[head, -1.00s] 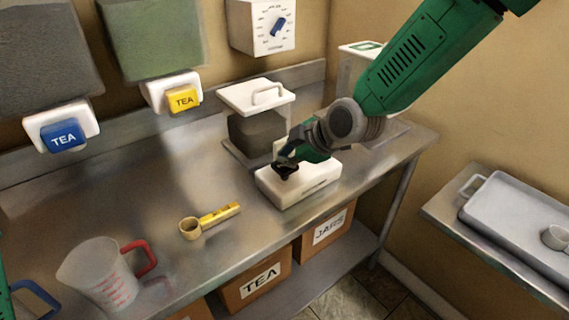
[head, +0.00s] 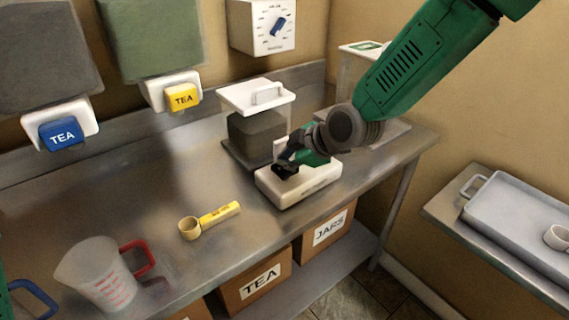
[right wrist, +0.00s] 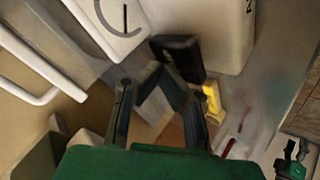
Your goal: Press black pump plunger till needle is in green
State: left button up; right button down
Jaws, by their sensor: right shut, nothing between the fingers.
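The white pump unit (head: 308,188) sits on the steel bench toward its right end. My right gripper (head: 287,168) is shut and empty, pointing down just over the unit's left half. In the right wrist view its dark fingers (right wrist: 146,82) are just below a black block (right wrist: 178,58), which looks like the plunger. I cannot tell whether they touch. A white face with a dark arc and a thin line (right wrist: 122,16), apparently the gauge, is at the top of that view. Its needle's zone is not readable. A green and dark part at that view's lower right may be my left gripper (right wrist: 292,160).
A lidded clear container (head: 256,120) stands close behind the unit. A dial box (head: 262,27) is on the wall. Bench between scoop and back wall is clear.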

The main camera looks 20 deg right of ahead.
jog(key=shift+s+f+b, duration=0.1)
jog(key=shift+f+b, duration=0.45)
jog(key=shift+f, duration=0.5)
dwell(0.4)
dwell(0.4)
jog(key=shift+r+p, duration=1.75)
jog(key=shift+r, duration=0.35)
notch_tip(320, 180, up, 5)
jog(key=p, duration=0.4)
dwell(1.1)
